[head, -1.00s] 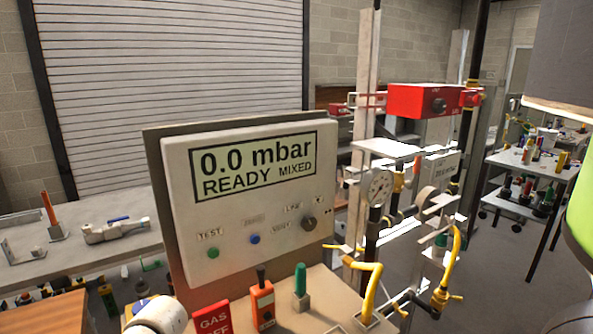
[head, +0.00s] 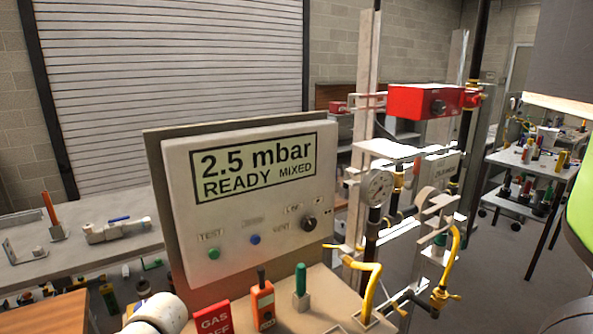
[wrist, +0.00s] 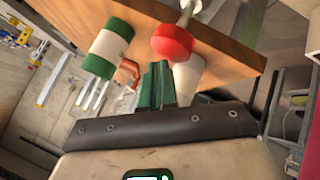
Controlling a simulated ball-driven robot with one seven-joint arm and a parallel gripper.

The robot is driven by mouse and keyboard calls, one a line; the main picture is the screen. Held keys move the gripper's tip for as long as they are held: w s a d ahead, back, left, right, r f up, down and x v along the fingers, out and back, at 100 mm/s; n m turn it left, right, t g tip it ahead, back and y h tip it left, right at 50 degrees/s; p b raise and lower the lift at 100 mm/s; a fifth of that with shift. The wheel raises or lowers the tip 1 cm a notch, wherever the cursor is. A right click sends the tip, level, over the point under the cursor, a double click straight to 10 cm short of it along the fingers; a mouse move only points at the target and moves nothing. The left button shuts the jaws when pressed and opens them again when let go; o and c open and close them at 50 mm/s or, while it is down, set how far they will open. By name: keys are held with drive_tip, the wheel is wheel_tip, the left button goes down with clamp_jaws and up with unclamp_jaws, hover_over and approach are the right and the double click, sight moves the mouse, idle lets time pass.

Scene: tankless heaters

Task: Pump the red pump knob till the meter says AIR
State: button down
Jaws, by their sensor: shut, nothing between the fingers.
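The red pump knob (wrist: 172,42) shows in the wrist view, with a pale rod behind it, by a wooden board. My gripper (wrist: 158,66) is shut and empty. Its green fingers lie together, with their tips right at the near side of the knob; I cannot tell whether they touch it. The meter (head: 253,166) in the head view is a white panel whose display reads "2.5 mbar READY MIXED". Below the display are a green button, a blue button and a dark selector knob. The pump knob and gripper do not show in the head view.
A green and white cylinder (wrist: 106,50) stands left of the knob, close to my fingers. The wooden board (wrist: 225,55) runs behind. In the head view, a red GAS OFF sign (head: 213,319), an orange device (head: 262,304) and yellow pipes (head: 369,290) crowd the front below the meter.

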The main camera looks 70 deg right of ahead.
drive_tip(key=shift+r+p, duration=2.25)
drive_tip(key=shift+r, duration=0.75)
drive_tip(key=shift+f, duration=0.1)
